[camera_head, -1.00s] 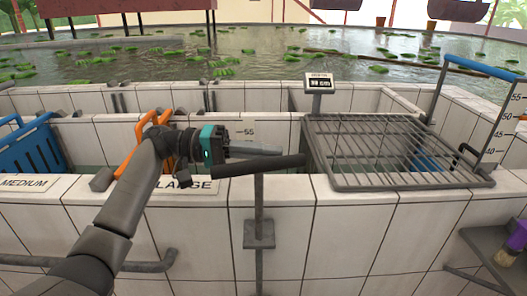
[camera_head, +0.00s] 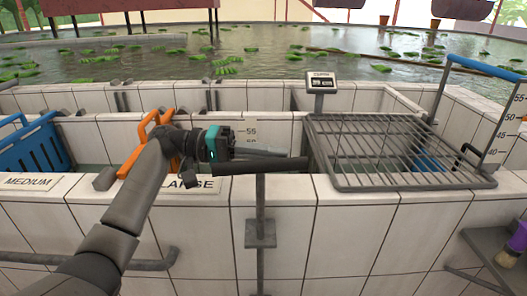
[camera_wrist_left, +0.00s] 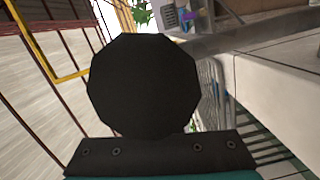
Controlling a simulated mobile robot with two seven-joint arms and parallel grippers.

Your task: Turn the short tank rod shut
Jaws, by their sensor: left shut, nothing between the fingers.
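The short tank rod is a dark T: a crossbar handle (camera_head: 262,166) on top of an upright grey rod (camera_head: 260,200), which runs through a bracket on the front of the tiled wall. The crossbar lies nearly left to right in the head view. My left gripper (camera_head: 282,152), with a teal and black body, is shut and empty. Its grey fingers point right, just behind the crossbar; I cannot tell if they touch it. The left wrist view has a large dark many-sided shape (camera_wrist_left: 145,85) close to the camera, which I cannot identify. My right gripper is out of view.
A wire rack (camera_head: 395,155) covers the tank opening at right. A small display (camera_head: 321,85) stands behind it.

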